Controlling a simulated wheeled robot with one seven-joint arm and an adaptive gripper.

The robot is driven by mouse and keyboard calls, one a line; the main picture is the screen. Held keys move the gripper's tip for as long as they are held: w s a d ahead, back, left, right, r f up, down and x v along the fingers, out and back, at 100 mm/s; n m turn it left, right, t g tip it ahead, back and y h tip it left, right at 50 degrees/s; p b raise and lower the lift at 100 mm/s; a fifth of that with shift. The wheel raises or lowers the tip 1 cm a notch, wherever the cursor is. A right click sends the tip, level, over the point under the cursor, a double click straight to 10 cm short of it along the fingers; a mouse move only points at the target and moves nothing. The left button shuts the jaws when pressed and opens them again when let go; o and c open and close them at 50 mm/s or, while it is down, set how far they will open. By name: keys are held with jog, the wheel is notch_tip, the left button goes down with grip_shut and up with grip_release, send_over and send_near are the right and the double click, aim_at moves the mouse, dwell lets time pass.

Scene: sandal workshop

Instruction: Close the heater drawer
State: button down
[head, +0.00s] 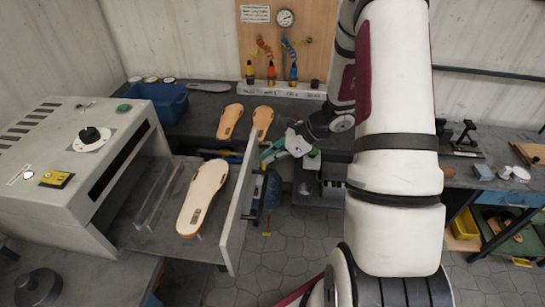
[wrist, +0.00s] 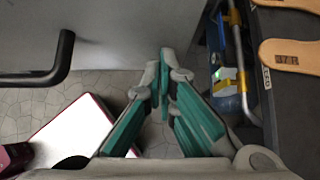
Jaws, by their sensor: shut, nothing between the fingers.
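The grey heater (head: 75,170) stands at the left in the head view, with a dial and a yellow switch on top. Its drawer (head: 150,232) is pulled out, and a tan sole (head: 200,200) lies in it. The upright drawer front (head: 240,200) faces right. My gripper (head: 268,156) is at the outer side of this front, near its far end. In the wrist view my gripper (wrist: 165,55) is shut and empty, its tips at the grey drawer front (wrist: 120,30). I cannot tell whether they touch. A black bar handle (wrist: 62,58) is left of the fingers.
Two soles (head: 230,121) and a blue bin (head: 160,100) are on the dark back bench (head: 195,128). A board with tools (head: 270,30) hangs behind. Another bench (head: 465,178) is at the right. Tiled floor (head: 300,250) is clear between drawer and arm.

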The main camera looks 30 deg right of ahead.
jog(key=shift+w+a, duration=0.1)
jog(key=w+a+b, duration=0.2)
jog(key=w+a, duration=0.4)
jog(key=a, duration=0.1)
jog(key=w+a+b, duration=0.3)
jog(key=w+a, duration=0.3)
jog(key=a, duration=0.1)
jog(key=w+a+b, duration=0.2)
jog(key=w+a, duration=0.3)
jog(key=a, duration=0.2)
jog(key=shift+w+a+b, duration=0.1)
jog(key=shift+w+b, duration=0.2)
jog(key=shift+w, duration=0.1)
jog(key=shift+w+a, duration=0.35)
jog(key=shift+a, duration=0.1)
jog(key=shift+r, duration=0.1)
